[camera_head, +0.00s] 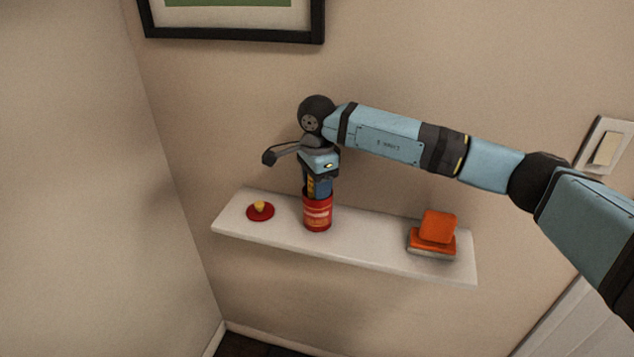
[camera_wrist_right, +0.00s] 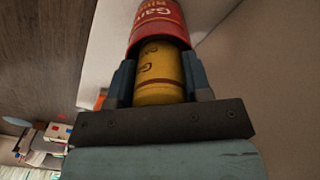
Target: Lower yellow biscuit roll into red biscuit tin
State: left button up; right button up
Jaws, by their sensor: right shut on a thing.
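The red biscuit tin (camera_head: 318,215) stands upright on the white shelf, left of its middle. My right gripper (camera_head: 318,188) points down right above the tin's mouth. It is shut on the yellow biscuit roll (camera_wrist_right: 161,75), which shows between the two fingers in the right wrist view. In the head view only a small yellow strip of the roll (camera_head: 310,188) shows. The roll is in line with the tin (camera_wrist_right: 158,22), and its far end passes out of sight at the tin's rim. How deep it sits inside is hidden. My left gripper is not in view.
A red lid-like disc with a yellow knob (camera_head: 260,211) lies on the shelf left of the tin. An orange block on a flat orange and grey item (camera_head: 432,246) sits at the right. The white shelf (camera_head: 365,250) is narrow, against the wall, with bare room between.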

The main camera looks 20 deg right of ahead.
jog(key=shift+s+f, duration=0.15)
jog(key=shift+f, duration=0.25)
jog(key=o, duration=1)
jog(key=shift+f, duration=0.1)
jog(key=shift+o, duration=0.2)
notch_tip(320, 180, up, 15)
jog(key=b, duration=0.1)
jog(key=shift+f, duration=0.1)
